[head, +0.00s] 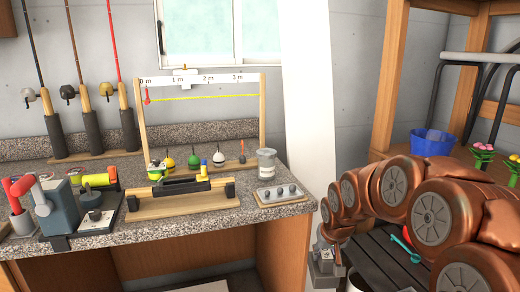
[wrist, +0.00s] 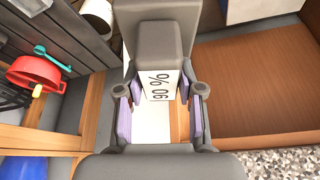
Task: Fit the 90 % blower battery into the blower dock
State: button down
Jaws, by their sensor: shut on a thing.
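My gripper (wrist: 158,115) is shut on the 90 % battery (wrist: 158,45), a grey block with a white label reading 90 %, upside down in the wrist view. The purple-grey finger pads are on either side of it. In the head view my gripper (head: 325,262) hangs low at the right, beside the counter's right end, below its top; the battery is hard to make out there. I cannot tell for sure which thing is the blower dock. A blue-grey block unit with a dark base (head: 95,215) and a wooden stand with a black cradle (head: 180,187) are on the counter.
The granite counter (head: 250,222) also bears fishing rods, floats, a grey jar (head: 266,163) and a knobbed plate (head: 279,195). A black slatted surface (head: 385,262) is at right, with a teal spoon (head: 406,249) and a red bowl (wrist: 38,72). A wooden shelf frame (head: 388,75) stands behind.

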jog(key=p+v, duration=0.2)
jog(key=p, duration=0.1)
jog(key=w+p+v, duration=0.1)
jog(key=p+v, duration=0.1)
jog(key=p, duration=0.2)
jog(key=p+v, duration=0.2)
jog(key=p, duration=0.2)
jog(key=shift+r, duration=0.55)
jog(key=p+v, duration=0.2)
jog(key=p, duration=0.2)
jog(key=shift+d, duration=0.1)
jog(key=shift+s+r+p, duration=0.2)
jog(key=shift+r+p, duration=0.05)
jog(key=shift+p, duration=0.7)
